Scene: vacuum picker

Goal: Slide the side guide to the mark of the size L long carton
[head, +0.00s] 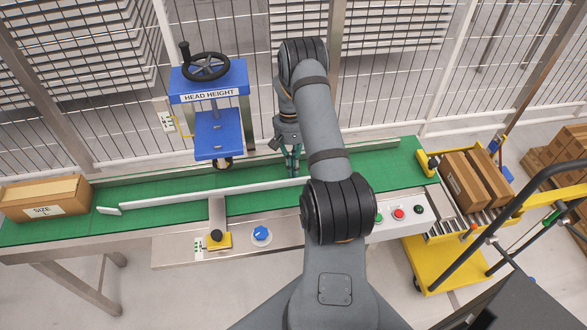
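The side guide (170,197) is a long white rail running lengthwise over the green conveyor belt (140,221). A metal arm (217,212) joins it to a yellow block with a black knob (215,236) at the front edge. A small marked scale (198,246) sits left of the block; its marks are too small to read. The long carton (38,187), labelled SIZE L, lies on the belt's left end. My gripper (291,174) points down over the belt, behind the guide's right part and away from the knob. Whether its fingers are open or shut is unclear.
A blue press (208,97) marked HEAD HEIGHT, with a black handwheel (206,66), stands behind the belt. A blue dial (261,233) and a button panel (400,213) line the front. A yellow cart (440,268) with cartons (465,183) stands right. My arm hides part of the belt.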

